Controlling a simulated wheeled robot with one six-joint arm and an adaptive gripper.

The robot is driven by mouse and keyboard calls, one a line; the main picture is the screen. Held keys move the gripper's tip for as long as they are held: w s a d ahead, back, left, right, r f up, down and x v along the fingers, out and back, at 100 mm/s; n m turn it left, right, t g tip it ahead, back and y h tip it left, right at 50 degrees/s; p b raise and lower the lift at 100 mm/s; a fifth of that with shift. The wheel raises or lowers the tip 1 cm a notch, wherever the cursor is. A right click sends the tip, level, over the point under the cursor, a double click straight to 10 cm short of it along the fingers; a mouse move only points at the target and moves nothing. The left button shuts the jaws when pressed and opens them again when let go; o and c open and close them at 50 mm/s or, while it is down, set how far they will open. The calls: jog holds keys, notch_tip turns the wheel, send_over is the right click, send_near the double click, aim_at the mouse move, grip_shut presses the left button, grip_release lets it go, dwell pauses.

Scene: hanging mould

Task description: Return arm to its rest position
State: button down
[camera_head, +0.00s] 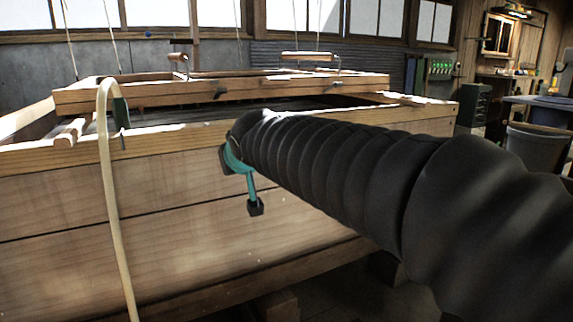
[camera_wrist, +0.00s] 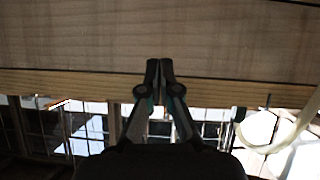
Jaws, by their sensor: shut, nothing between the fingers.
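My gripper (camera_wrist: 159,72) shows in the wrist view with its two dark fingers together and nothing between them. Its tips appear over the plank wall of a wooden vat, and I cannot tell the gap to the wood. In the head view my arm, in a black ribbed sleeve, reaches from the lower right to the vat's front wall (camera_head: 130,205). The sleeve hides most of the gripper there. A teal curved piece (camera_head: 251,187) with a dark block below shows at the sleeve's end; I cannot tell whether it belongs to my gripper.
A wooden frame mould (camera_head: 230,91) hangs on cords over the vat. A pale hose (camera_head: 112,200) loops over the vat's left front edge and also shows in the wrist view (camera_wrist: 284,146). A grey bin (camera_head: 536,150) and green cabinet (camera_head: 474,104) stand at the right.

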jog(key=s+d+f+m+g+h+p, duration=0.1)
jog(key=s+d+f+g+h+p, duration=0.15)
jog(key=s+d+f, duration=0.45)
jog(key=s+d+f+m+g+h+p, duration=0.1)
jog(key=s+d+f+g, duration=0.3)
jog(key=s+d, duration=0.5)
jog(key=s+d+f+m+h+p, duration=0.1)
jog(key=s+d+m+p, duration=0.2)
jog(key=s+d, duration=0.8)
jog(key=shift+s+m+t+p, duration=0.45)
jog(key=shift+s+p, duration=0.15)
jog(key=shift+p, duration=0.65)
